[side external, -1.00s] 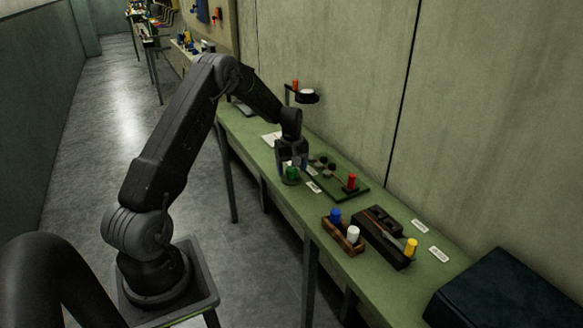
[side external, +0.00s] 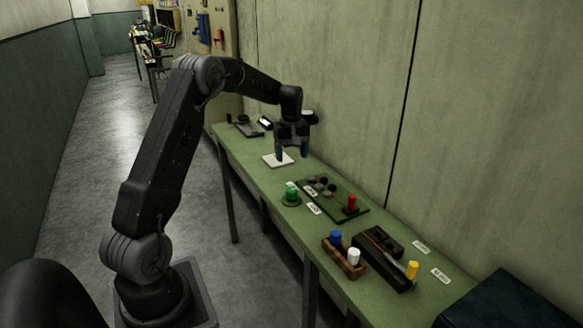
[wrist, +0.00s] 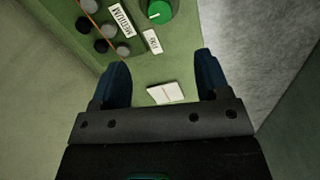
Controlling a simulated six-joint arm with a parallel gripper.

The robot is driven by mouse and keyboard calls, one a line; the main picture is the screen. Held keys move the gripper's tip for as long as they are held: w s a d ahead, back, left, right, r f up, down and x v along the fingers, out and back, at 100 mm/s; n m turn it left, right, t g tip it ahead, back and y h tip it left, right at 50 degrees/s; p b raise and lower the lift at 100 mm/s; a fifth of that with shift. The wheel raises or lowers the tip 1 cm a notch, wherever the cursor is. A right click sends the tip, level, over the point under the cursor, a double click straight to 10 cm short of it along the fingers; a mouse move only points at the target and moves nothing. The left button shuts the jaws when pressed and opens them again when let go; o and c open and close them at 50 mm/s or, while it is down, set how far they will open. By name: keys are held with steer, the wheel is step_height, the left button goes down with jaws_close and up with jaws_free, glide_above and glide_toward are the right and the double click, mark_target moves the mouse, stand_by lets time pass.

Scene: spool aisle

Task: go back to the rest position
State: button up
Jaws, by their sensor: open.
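My gripper (side external: 291,153) is open and empty. In the side view it hangs above the green bench, over the area by a white pad (side external: 278,160). In the wrist view its two dark blue fingers (wrist: 162,80) are spread wide, with the white pad (wrist: 166,93) below and between them. A green spool (side external: 291,191) stands on a dark round base on the bench, apart from my gripper. The green spool also shows at the top of the wrist view (wrist: 158,10).
A dark green board (side external: 335,198) holds a red spool (side external: 351,203) and several dark knobs. A wooden holder (side external: 344,258) has blue and white spools. A dark rack (side external: 384,262) has a yellow spool (side external: 412,269). A dark box (side external: 505,300) stands front right. The wall lies close behind the bench.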

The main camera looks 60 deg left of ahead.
steer(key=shift+r, duration=0.6)
steer(key=s+d+r+m+t, duration=0.1)
steer(key=s+d+r+m, duration=0.2)
steer(key=d+r, duration=0.45)
steer(key=s+d+r+m+t, duration=0.1)
steer(key=s+d+r+m, duration=0.25)
steer(key=d, duration=0.65)
steer(key=s+d+m+t, duration=0.3)
steer(key=s+d+m, duration=0.6)
steer(key=s+d, duration=0.5)
steer(key=s, duration=0.3)
steer(key=shift+s+d+r+t, duration=0.15)
steer(key=shift+d+t, duration=0.15)
